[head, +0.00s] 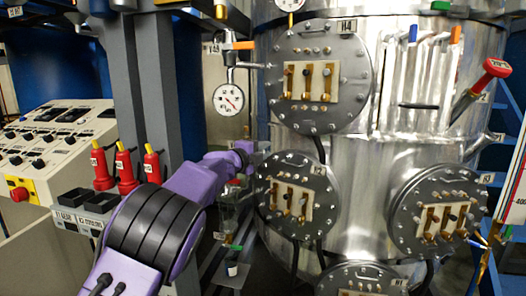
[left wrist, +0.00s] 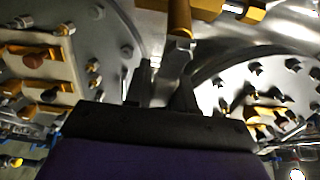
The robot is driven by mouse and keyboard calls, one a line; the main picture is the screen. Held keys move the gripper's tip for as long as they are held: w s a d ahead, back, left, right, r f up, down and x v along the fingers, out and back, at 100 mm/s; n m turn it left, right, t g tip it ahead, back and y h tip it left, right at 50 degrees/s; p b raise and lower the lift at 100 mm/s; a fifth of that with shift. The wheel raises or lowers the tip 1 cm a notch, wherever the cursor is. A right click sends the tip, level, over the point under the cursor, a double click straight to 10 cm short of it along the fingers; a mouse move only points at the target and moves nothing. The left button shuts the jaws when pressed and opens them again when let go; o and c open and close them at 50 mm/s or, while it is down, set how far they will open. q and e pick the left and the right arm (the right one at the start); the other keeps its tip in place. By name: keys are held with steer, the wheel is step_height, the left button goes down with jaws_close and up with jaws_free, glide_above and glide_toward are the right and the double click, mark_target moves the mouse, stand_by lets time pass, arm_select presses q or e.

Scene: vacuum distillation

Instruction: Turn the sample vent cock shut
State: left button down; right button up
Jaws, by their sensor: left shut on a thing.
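My left arm comes in from the lower left in the head view, and its gripper (head: 246,152) is up against the steel vessel, left of the middle round flange. In the left wrist view the gripper (left wrist: 163,88) is shut on a small grey metal piece (left wrist: 173,62) below a yellow-brass part (left wrist: 180,18). This looks like the sample vent cock, but its label and lever angle are hidden. In the head view the gripper covers most of it. My right gripper is not in view.
A glass vessel (head: 228,213) hangs just below my left gripper. A pressure gauge (head: 228,98) and an orange-handled valve (head: 240,45) are above it. Bolted flanges (head: 318,78) stand out from the steel vessel (head: 375,155). A control panel (head: 50,140) and red-handled tools (head: 125,165) are at left.

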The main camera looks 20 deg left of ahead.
arm_select(q)
steer(key=c, duration=1)
jaws_free()
steer(key=shift+f, duration=0.1)
steer(key=shift+c, duration=0.2)
steer(key=b+v, duration=0.4)
steer(key=v, duration=0.6)
steer(key=shift+s, duration=0.2)
